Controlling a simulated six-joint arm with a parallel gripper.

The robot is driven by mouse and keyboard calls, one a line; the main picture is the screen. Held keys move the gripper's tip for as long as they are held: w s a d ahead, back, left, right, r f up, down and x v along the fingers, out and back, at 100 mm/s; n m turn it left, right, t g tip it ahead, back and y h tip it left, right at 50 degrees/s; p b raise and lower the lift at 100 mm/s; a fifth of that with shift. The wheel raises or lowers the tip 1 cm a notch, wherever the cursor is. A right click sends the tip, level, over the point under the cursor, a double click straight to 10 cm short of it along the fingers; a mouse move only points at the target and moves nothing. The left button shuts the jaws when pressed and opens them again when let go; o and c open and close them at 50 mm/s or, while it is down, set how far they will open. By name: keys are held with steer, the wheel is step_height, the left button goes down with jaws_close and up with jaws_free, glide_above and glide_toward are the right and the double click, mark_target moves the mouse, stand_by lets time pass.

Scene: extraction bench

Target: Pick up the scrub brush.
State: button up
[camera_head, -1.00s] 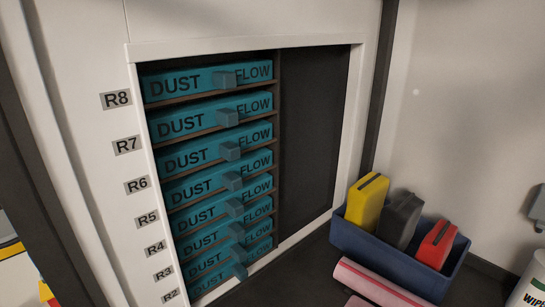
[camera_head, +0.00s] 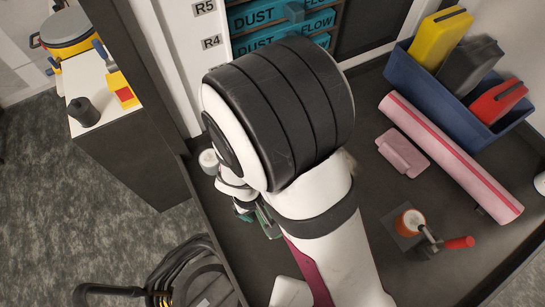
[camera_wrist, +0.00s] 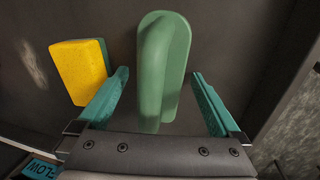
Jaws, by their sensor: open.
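A green scrub brush (camera_wrist: 165,60) with a rounded end lies on the dark bench in the wrist view. Its bristles are not visible from here. My gripper (camera_wrist: 160,75) is open, with one teal finger on each side of the brush and a gap on both sides. In the head view my arm hides most of the gripper and the brush; only bits of green and teal show beside my wrist.
A yellow and teal sponge (camera_wrist: 80,72) lies just left of my left finger in the wrist view. In the head view a blue caddy (camera_head: 425,97), a pink roll (camera_head: 450,157) and a pink block (camera_head: 402,152) occupy the right side. A cabinet wall stands behind.

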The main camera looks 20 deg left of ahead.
steer(key=c, duration=1.5)
steer(key=shift+o, duration=0.2)
steer(key=shift+r, duration=0.55)
step_height(320, 180, up, 3)
steer(key=shift+w+r, duration=0.1)
steer(key=w+d+r, duration=0.2)
steer(key=d+r, duration=0.4)
steer(key=d, duration=0.5)
steer(key=shift+d+r, duration=0.25)
steer(key=shift+r, duration=0.15)
steer(key=o, duration=0.9)
steer(key=shift+w, duration=0.1)
steer(key=shift+c, duration=0.2)
steer(key=c, duration=0.6)
steer(key=w+d+m+g, duration=0.1)
steer(key=d+m, duration=0.4)
steer(key=d, duration=0.2)
steer(key=w+d+m+g, duration=0.1)
steer(key=w+d+m, duration=0.1)
steer(key=d+m, duration=0.4)
steer(key=w+d+m+g, duration=0.1)
steer(key=w+d+m, duration=0.1)
steer(key=d+m, duration=0.4)
steer(key=shift+d+r, duration=0.2)
steer(key=shift+d, duration=1.5)
